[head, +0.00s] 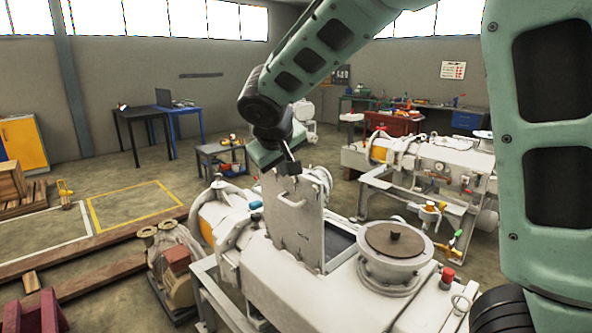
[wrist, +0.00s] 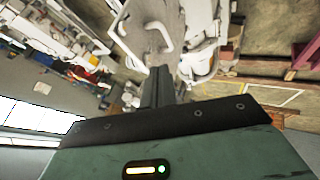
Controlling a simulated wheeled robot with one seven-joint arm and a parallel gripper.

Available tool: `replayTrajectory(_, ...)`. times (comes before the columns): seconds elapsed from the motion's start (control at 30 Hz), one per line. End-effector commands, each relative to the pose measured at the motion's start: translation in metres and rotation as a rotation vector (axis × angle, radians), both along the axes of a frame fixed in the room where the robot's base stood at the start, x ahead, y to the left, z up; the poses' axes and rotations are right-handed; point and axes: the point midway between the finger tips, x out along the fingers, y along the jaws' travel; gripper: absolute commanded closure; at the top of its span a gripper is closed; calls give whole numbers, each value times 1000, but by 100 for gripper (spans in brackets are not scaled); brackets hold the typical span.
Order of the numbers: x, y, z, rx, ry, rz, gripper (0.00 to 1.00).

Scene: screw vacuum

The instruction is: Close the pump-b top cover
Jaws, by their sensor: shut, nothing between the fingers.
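The pump's top cover (head: 297,222) is a grey-white panel with a bar handle on its face, standing open and roughly upright on the white pump body (head: 300,285). A dark rectangular opening (head: 342,241) shows just right of the cover. My gripper (head: 292,168) is at the cover's upper edge in the head view; I cannot tell whether it touches. In the wrist view the closed dark fingers (wrist: 158,78) point toward the cover (wrist: 143,30), with its handle (wrist: 146,40) just beyond the tips. The fingers hold nothing.
A round flange with a brown lid (head: 394,243) and a red cap (head: 447,276) stand on the pump right of the opening. A second white pump (head: 430,170) is behind at right. Motors and timber lie at left, with open floor beyond.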

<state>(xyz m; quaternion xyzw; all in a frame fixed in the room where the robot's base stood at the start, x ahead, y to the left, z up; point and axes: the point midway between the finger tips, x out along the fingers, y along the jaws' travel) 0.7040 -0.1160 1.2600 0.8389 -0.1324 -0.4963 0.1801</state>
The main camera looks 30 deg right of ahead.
Motion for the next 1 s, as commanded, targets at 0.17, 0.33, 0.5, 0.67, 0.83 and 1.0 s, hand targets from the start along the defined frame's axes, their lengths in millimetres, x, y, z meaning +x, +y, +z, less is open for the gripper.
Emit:
replayTrajectory(0.17, 17, -16, -29, -2, 7, -2, 100)
replayTrajectory(0.33, 30, -34, -43, -1, 3, -5, 100)
replayTrajectory(0.5, 34, -54, -42, 0, 3, -1, 100)
replayTrajectory(0.67, 36, -62, -44, 2, 1, 0, 100)
replayTrajectory(0.83, 36, -63, -45, 1, 1, 2, 100)
replayTrajectory(1.0, 36, -63, -45, 1, 1, 2, 100)
